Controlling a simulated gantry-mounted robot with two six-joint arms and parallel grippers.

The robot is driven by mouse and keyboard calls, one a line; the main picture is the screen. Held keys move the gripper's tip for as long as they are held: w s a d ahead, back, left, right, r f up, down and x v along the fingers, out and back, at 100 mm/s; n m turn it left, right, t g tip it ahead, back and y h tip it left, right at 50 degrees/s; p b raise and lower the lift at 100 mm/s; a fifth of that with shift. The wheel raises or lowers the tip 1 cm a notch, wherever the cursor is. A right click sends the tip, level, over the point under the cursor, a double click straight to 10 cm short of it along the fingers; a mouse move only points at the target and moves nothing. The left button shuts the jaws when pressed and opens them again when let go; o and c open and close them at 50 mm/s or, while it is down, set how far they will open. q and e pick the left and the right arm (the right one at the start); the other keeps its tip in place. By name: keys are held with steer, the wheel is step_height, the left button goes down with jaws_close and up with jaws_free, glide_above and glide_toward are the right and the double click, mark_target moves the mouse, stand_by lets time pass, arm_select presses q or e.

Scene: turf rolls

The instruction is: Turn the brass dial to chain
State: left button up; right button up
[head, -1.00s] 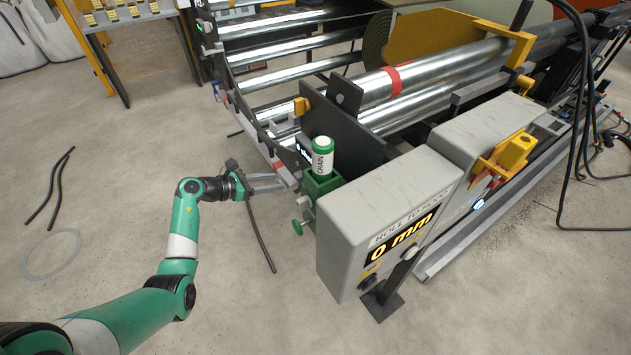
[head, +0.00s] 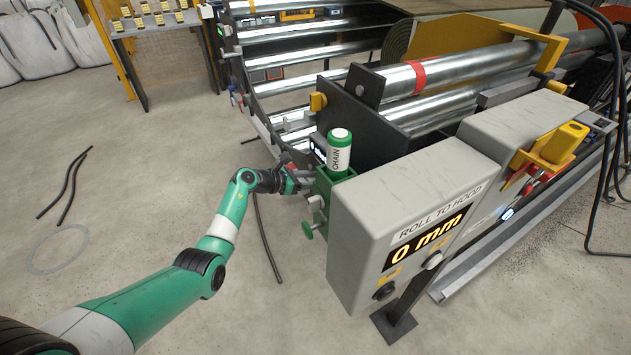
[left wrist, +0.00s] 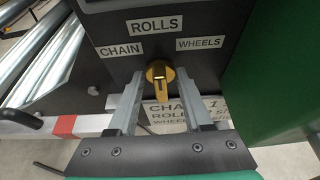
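The brass dial (left wrist: 160,88) is on a dark panel (left wrist: 119,63) in the left wrist view. Its bar stands about upright in the picture, below the ROLLS label (left wrist: 153,26). The CHAIN label (left wrist: 121,49) is at its upper left and the WHEELS label (left wrist: 199,43) at its upper right. My left gripper (left wrist: 159,76) is open, with one finger on each side of the dial and gaps showing between. In the head view my left gripper (head: 306,181) is at the green housing (head: 324,187); the dial is hidden there. My right gripper is not in view.
A green and white canister marked CHAIN (head: 339,152) stands on the green housing. A grey box with a 0 mm display (head: 372,210) stands right of the gripper. Steel rollers (head: 440,72) lie behind. The floor to the left is mostly clear, with loose black strips (head: 66,184).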

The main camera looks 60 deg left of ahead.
arm_select(q)
jaws_close()
steer(key=shift+a, duration=0.1)
stand_by(0.3)
steer(key=shift+s+a+f+n+h+b, duration=0.1)
steer(key=shift+a+n+h+b, duration=0.05)
steer(key=shift+n+h+b, duration=0.55)
steer(key=shift+w+a+f+n+h+b, duration=0.15)
steer(key=shift+n+h+b, duration=0.3)
steer(key=shift+n, duration=0.45)
steer(key=shift+s+a+n+h+b, duration=0.2)
steer(key=shift+n+h+b, duration=0.4)
steer(key=shift+n, duration=0.2)
